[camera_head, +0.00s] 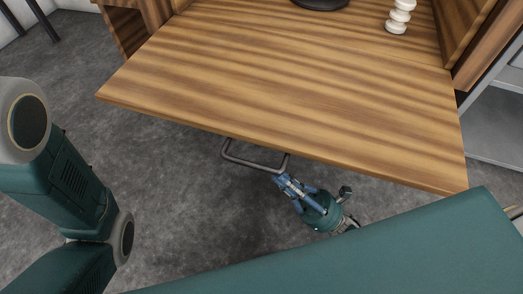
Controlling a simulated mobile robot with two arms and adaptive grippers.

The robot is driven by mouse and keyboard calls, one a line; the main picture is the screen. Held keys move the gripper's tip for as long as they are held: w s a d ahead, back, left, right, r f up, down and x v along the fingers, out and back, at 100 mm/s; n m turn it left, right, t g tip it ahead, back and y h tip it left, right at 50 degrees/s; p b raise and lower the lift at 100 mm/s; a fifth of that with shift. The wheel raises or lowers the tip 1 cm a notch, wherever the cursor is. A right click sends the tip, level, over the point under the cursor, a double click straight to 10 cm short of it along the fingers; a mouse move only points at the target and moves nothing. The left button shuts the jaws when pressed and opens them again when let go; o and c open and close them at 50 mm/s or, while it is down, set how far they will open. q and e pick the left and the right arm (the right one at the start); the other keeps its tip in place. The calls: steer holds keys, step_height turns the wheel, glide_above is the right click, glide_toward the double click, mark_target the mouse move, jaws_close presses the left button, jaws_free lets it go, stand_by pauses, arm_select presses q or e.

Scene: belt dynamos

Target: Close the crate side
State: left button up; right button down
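The crate side (290,100) is a wood-grained panel, lowered and lying roughly flat, with its front edge toward me. A dark grey bar handle (250,162) sticks out below that front edge. My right gripper (281,180), with blue fingers and a teal body, is at the right end of the handle, its fingertips touching or very close to the bar. Whether the fingers are closed around it cannot be told at this size. My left arm shows at the left, but its gripper is out of view.
A white ribbed object (400,16) and a dark round base (319,3) stand inside at the back. Wooden side walls (466,35) flank the opening. A grey metal shelf (500,125) is at the right. Grey floor (180,190) is open in front and left.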

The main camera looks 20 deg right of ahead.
steer(key=w+a+r+b, duration=0.1)
steer(key=w+a+r, duration=0.2)
steer(key=r, duration=0.6)
steer(key=shift+a+r+b, duration=0.2)
steer(key=shift+a+b, duration=0.1)
steer(key=shift+a, duration=0.45)
